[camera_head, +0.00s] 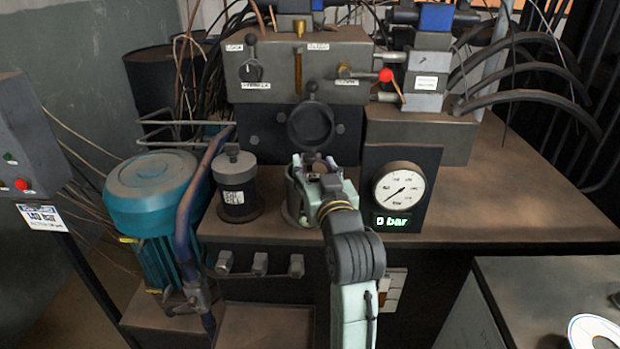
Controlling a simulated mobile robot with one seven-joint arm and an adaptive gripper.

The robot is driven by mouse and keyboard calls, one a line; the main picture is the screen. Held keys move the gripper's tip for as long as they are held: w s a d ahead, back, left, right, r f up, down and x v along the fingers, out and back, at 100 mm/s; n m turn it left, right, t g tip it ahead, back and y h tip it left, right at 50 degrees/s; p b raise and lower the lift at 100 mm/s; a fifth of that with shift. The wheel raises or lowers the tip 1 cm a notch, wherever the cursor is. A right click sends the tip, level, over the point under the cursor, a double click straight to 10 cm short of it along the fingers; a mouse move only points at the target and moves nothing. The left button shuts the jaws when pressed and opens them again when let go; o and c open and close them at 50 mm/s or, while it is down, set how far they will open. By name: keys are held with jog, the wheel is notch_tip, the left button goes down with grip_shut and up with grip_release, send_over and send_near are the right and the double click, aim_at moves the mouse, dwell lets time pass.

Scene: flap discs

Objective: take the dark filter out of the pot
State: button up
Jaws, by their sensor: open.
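My gripper (315,166) is open at the front middle of the bench. It points away from the camera, over a grey round pot (291,205) standing on the bench top. The pot's left wall and base show; the rest is hidden behind my gripper and arm. I cannot make out the dark filter: the pot's inside is covered by my gripper. Whether anything stands between the fingers is too small to tell.
A dark lidded canister (237,190) with a white label stands left of the pot. A pressure gauge (399,190) on a dark panel stands right. A valve block (297,68) with a round dark port (310,125) rises behind. A teal motor (155,205) is at left.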

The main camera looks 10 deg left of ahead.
aim_at(311, 160)
jog(key=shift+f+p+x, duration=0.2)
jog(key=shift+p+x, duration=0.2)
jog(key=shift+x, duration=1.15)
jog(key=shift+f+p+x, duration=0.25)
jog(key=shift+p+x, duration=0.1)
jog(key=shift+x, duration=1.2)
jog(key=shift+c, duration=0.4)
grip_shut()
jog(key=shift+r, duration=0.1)
